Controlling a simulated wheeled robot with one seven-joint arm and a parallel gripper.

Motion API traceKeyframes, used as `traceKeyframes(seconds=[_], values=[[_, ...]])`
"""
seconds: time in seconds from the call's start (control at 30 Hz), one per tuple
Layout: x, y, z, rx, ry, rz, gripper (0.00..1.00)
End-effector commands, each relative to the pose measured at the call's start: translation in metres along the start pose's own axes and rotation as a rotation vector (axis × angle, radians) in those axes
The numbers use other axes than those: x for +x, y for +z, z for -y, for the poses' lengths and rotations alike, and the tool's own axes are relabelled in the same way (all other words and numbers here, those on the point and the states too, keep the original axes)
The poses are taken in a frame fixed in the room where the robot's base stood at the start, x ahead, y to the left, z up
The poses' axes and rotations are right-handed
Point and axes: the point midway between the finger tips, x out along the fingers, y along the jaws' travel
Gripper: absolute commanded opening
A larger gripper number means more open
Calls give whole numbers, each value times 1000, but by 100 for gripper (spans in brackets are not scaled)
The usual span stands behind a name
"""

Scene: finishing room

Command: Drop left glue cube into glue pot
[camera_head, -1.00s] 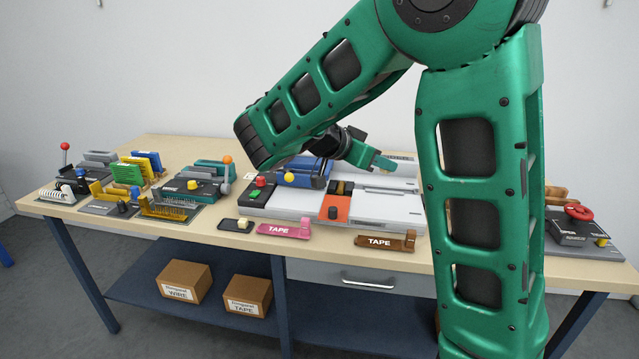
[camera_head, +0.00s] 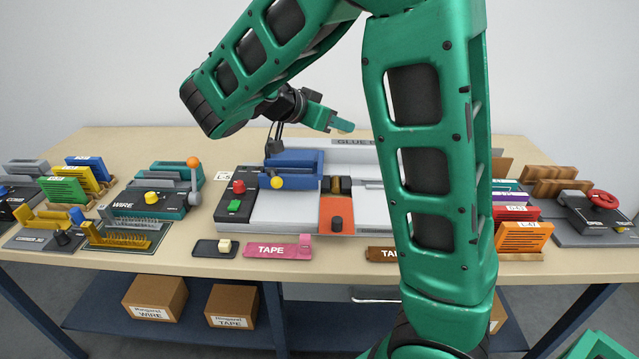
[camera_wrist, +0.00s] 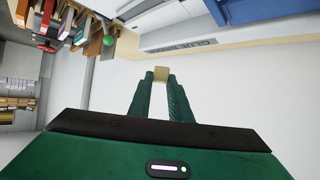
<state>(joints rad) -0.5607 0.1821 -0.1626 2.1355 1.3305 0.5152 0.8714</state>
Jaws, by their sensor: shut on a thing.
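My gripper (camera_wrist: 161,88) is shut on a small tan glue cube (camera_wrist: 161,74), held between the fingertips in the wrist view. In the head view my gripper (camera_head: 341,125) is raised above the back of the white glue machine (camera_head: 285,209), pointing right; the cube is too small to make out there. Another cream cube (camera_head: 225,245) sits on the right part of a small dark tray (camera_head: 205,248) at the bench front. I cannot tell for sure which part is the glue pot; part of the machine is behind my arm.
The machine bears a blue clamp (camera_head: 294,166), a red button (camera_head: 239,186) and an orange plate (camera_head: 337,214). A pink TAPE block (camera_head: 273,250) lies in front. A teal WIRE device (camera_head: 160,191) stands left, orange-handled. Book racks stand at both sides.

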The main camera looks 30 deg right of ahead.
Motion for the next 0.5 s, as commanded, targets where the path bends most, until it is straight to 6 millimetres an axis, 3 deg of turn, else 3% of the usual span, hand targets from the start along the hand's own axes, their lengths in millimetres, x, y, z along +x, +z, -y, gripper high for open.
traceKeyframes(seconds=[0.5], values=[[3,14,2,-6,-5,-1,0]])
